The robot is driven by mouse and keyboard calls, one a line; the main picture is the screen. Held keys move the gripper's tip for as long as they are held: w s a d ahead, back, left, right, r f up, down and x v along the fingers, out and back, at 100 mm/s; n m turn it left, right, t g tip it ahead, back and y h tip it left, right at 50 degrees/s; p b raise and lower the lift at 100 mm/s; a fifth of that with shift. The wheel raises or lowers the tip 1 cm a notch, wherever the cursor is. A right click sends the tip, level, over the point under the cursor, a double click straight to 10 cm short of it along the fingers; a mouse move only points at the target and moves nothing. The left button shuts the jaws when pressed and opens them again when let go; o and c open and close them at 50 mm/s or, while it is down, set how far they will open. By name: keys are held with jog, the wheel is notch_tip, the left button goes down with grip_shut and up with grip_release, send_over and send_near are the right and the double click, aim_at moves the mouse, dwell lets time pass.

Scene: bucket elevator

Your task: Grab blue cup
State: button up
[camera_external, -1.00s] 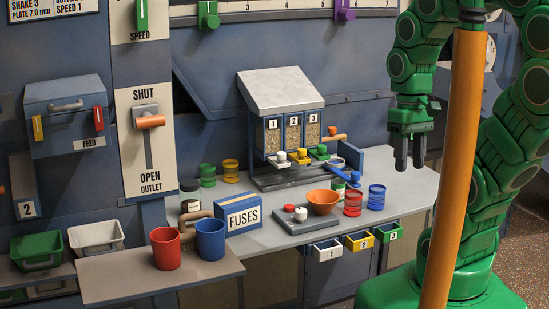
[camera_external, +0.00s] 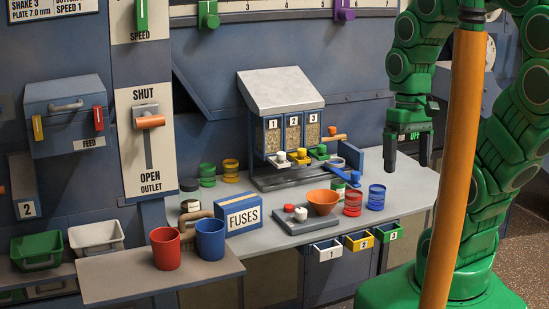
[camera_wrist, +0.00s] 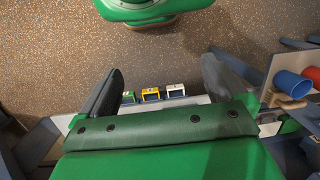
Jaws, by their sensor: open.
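The blue cup (camera_external: 210,240) stands upright on the low grey shelf at the front left, just right of the red cup (camera_external: 165,248). In the wrist view the blue cup (camera_wrist: 292,85) shows at the right edge, beside part of the red cup (camera_wrist: 314,76). My gripper (camera_external: 407,158) hangs above the right end of the workbench, far to the right of the blue cup. Its fingers point down and are spread apart with nothing between them. In the wrist view the open gripper (camera_wrist: 163,88) has the floor and the drawer fronts behind it.
A fuses box (camera_external: 237,216) and a brown handled item stand behind the cups. The bench holds a scale with an orange bowl (camera_external: 322,202), coloured tins and a three-bin dispenser (camera_external: 290,135). Three small drawers (camera_external: 358,241) stick out in front. An orange post (camera_external: 455,170) stands before my arm.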

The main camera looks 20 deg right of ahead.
jog(key=w+a+f+t+y, duration=0.1)
jog(key=w+a, duration=0.4)
jog(key=a, duration=0.3)
jog(key=w+a+f+t+y, duration=0.1)
jog(key=w+a+y, duration=0.1)
jog(key=w+a, duration=0.4)
jog(key=w+a+f+t+y, duration=0.1)
jog(key=a+f, duration=0.1)
jog(key=a, duration=0.9)
jog(key=w+a+f+t+y, duration=0.1)
jog(key=a+t, duration=0.1)
jog(key=a, duration=0.9)
jog(key=s+a+f+m+t, duration=0.1)
jog(key=s+a+f, duration=0.1)
jog(key=a+f, duration=0.35)
jog(key=t+h, duration=0.6)
jog(key=t, duration=0.3)
send_near(206, 225)
jog(key=shift+w+a+f, duration=0.1)
jog(key=shift+w+f, duration=0.05)
jog(key=shift+f, duration=0.5)
jog(key=shift+w+d+r+t, duration=0.15)
jog(key=shift+d+r+t, duration=0.1)
jog(key=shift+r+t, duration=0.05)
jog(key=shift+w, duration=0.2)
jog(key=shift+x, duration=3.7)
